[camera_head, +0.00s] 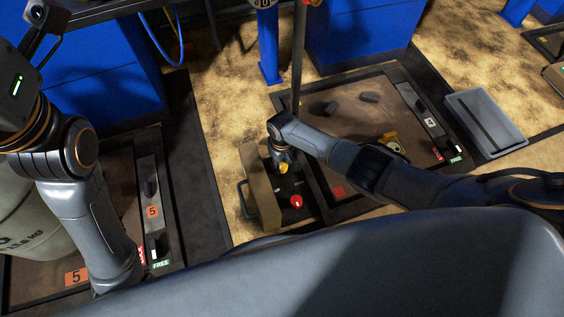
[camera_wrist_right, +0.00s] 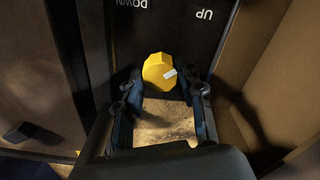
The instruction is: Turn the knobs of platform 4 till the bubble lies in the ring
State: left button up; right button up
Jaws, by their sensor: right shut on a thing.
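A yellow knob (camera_wrist_right: 158,70) with a white mark sits on a dark panel lettered UP and DOWN. My right gripper (camera_wrist_right: 161,90) reaches down to it, its two fingers shut on the knob's sides. The knob also shows below the gripper in the head view (camera_head: 283,168). A small yellow fitting with a pale round face (camera_head: 393,147) lies partly behind my right arm. Its bubble and ring are too small to tell. My left gripper (camera_head: 22,75) is at the left edge, fingers unclear.
A brown upright board (camera_head: 262,185) stands close left of the knob panel. A pole (camera_head: 298,60) rises behind. Platform 5 (camera_head: 150,180) lies left, and a grey tray (camera_head: 486,120) lies right.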

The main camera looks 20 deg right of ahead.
aim_at(282, 166)
jog(key=o, duration=1.2)
notch_tip(282, 166, up, 12)
jog(key=shift+f, duration=0.1)
jog(key=shift+s, duration=0.1)
